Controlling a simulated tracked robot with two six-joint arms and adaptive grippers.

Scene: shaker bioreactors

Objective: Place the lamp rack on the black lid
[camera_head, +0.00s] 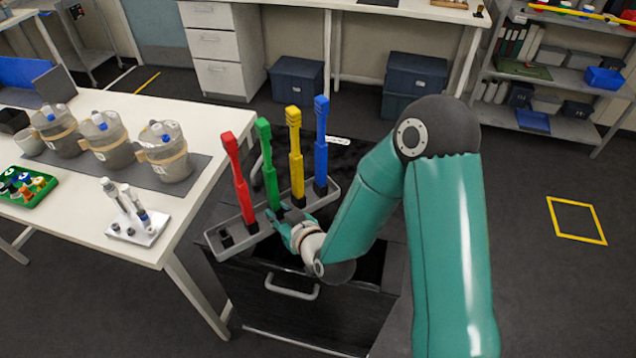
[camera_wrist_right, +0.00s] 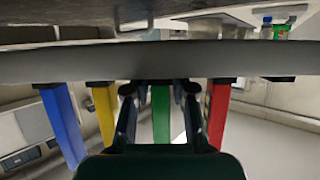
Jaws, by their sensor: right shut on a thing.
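The lamp rack (camera_head: 222,236) is a grey tray carrying upright red, green, yellow and blue lamps. My right gripper (camera_head: 285,222) is shut on the near side of the rack, close to the green lamp, with the arm hiding part of the rack. In the right wrist view the rack's edge (camera_wrist_right: 160,62) crosses the top, and my right gripper (camera_wrist_right: 158,110) straddles the green lamp. The rack is over a black lid (camera_head: 345,150), whose dark surface shows behind the lamps. Contact between rack and lid cannot be told. My left gripper is not in view.
A white table (camera_head: 95,215) at left holds several jar-like vessels (camera_head: 165,160), a green tray (camera_head: 30,200) and a white stand (camera_head: 140,230). A metal handle (camera_head: 292,288) projects from the black unit's front. Open floor (camera_head: 540,290) lies right, with a yellow square (camera_head: 577,238).

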